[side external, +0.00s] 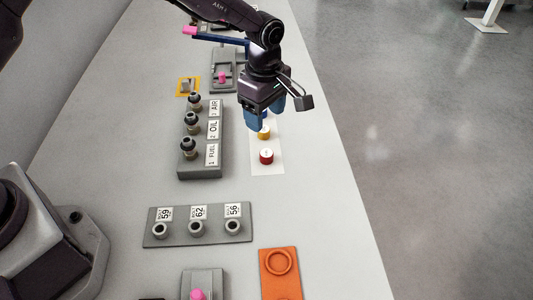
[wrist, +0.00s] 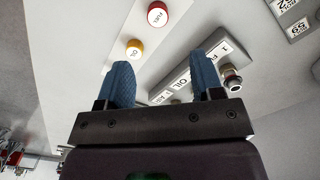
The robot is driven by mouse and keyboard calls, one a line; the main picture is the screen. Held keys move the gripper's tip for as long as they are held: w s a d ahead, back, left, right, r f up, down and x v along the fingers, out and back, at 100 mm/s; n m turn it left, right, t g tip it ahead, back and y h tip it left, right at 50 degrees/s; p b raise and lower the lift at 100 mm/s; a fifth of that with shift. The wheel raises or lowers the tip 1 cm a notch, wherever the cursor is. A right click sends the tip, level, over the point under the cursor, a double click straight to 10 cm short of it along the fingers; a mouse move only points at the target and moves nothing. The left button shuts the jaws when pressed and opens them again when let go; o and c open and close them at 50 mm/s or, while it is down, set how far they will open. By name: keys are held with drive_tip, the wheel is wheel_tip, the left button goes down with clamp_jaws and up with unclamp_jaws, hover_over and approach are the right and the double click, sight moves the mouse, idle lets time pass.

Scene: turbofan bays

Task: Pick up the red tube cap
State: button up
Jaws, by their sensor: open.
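The red tube cap (side external: 266,156) stands on a white strip (side external: 266,172) on the table, with a pale top. My gripper (side external: 267,117) is open, with blue fingers, above the far part of the strip. It is beyond the red cap and close over the yellow cap (side external: 264,133). In the wrist view my gripper (wrist: 164,82) has nothing between its fingertips, and the yellow cap (wrist: 134,48) shows beyond the left finger.
A grey block (side external: 201,165) with AIR, OIL and FUEL labels and several dark-topped fittings stands left of the strip. A grey plate with numbered sockets (side external: 197,239) and an orange plate (side external: 280,285) lie nearer. The table right of the strip is clear up to its edge.

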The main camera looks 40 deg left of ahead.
sight(266, 153)
wheel_tip(266, 153, down, 12)
drive_tip(key=shift+w+r, duration=0.15)
drive_tip(key=c, duration=0.9)
drive_tip(key=shift+c, duration=0.2)
drive_tip(key=shift+r, duration=0.65)
drive_tip(key=s+a+r, duration=0.3)
drive_tip(key=s+r, duration=0.8)
drive_tip(key=s, duration=0.2)
drive_tip(key=shift+s+a+r, duration=0.25)
drive_tip(key=shift+a+r, duration=0.1)
drive_tip(key=shift+a, duration=0.05)
